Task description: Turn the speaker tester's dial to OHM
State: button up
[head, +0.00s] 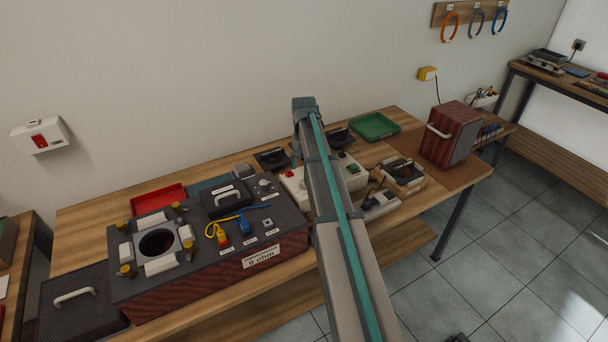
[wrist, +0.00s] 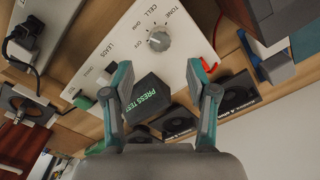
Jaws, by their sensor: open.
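The speaker tester is a pale box (wrist: 118,30) with a round grey dial (wrist: 158,40) in the upper middle of the wrist view. I cannot tell which label the dial points to. A dark PRESS TEST block (wrist: 150,95) shows below the dial. My gripper (wrist: 160,84) is open and empty, its fingertips apart and short of the dial in the picture. In the head view the pale tester (head: 352,178) is partly hidden behind my arm, and the gripper's fingers cannot be made out.
A dark speaker box marked 6 ohm (head: 205,250) stands on the bench left of my arm. A red tray (head: 158,199) and a green tray (head: 374,126) lie at the back. A red-brown speaker cabinet (head: 452,134) stands at the right end. Small black speakers (wrist: 238,93) sit near the tester.

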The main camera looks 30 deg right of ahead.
jog(key=shift+r, duration=2)
